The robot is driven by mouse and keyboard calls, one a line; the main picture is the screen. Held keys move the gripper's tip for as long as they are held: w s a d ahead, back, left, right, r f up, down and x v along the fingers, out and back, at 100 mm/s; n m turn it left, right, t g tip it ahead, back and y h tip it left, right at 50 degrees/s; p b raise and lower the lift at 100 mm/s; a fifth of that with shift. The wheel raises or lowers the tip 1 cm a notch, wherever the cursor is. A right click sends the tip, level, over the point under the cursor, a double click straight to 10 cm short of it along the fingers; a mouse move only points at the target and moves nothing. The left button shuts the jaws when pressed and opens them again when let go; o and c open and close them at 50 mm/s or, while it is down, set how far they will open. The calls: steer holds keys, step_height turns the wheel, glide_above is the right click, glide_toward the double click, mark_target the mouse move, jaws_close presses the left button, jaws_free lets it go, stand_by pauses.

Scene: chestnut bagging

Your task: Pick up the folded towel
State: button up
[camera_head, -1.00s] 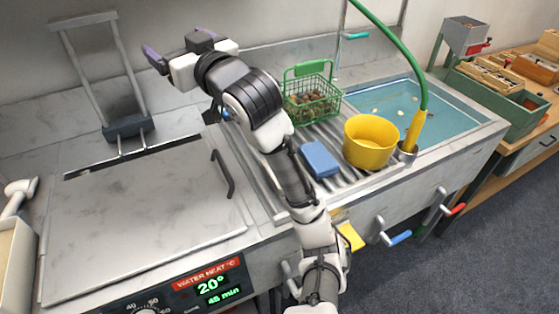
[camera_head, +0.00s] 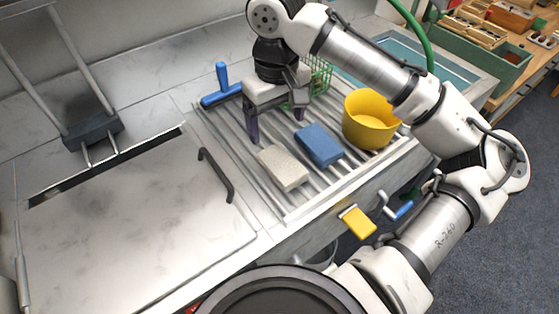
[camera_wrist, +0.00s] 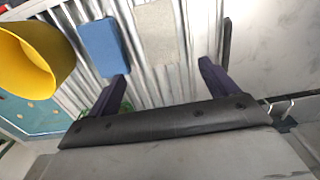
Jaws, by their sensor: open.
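The folded towel appears to be the flat beige block (camera_head: 284,168) lying on the ribbed drainboard, left of a blue block (camera_head: 319,145). My gripper (camera_head: 277,122) is open and empty, fingers pointing down, just behind the towel and apart from it. In the wrist view, the towel (camera_wrist: 157,36) shows beyond the gap between the fingertips of my gripper (camera_wrist: 163,72), with the blue block (camera_wrist: 100,46) to its left.
A yellow bucket (camera_head: 370,120) stands right of the blue block. A green wire basket (camera_head: 321,76) is partly hidden behind my arm. A blue-handled tool (camera_head: 221,88) lies at the drainboard's back left. A metal lid with a dark handle (camera_head: 216,175) is to the left.

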mark_target(276, 157)
step_height(276, 157, down, 10)
steer(key=shift+a+r+p, duration=0.1)
steer(key=shift+a+p, duration=0.05)
steer(key=shift+p, duration=0.6)
steer(key=c, duration=1.2)
steer(key=shift+o, duration=0.2)
steer(key=shift+r, duration=0.1)
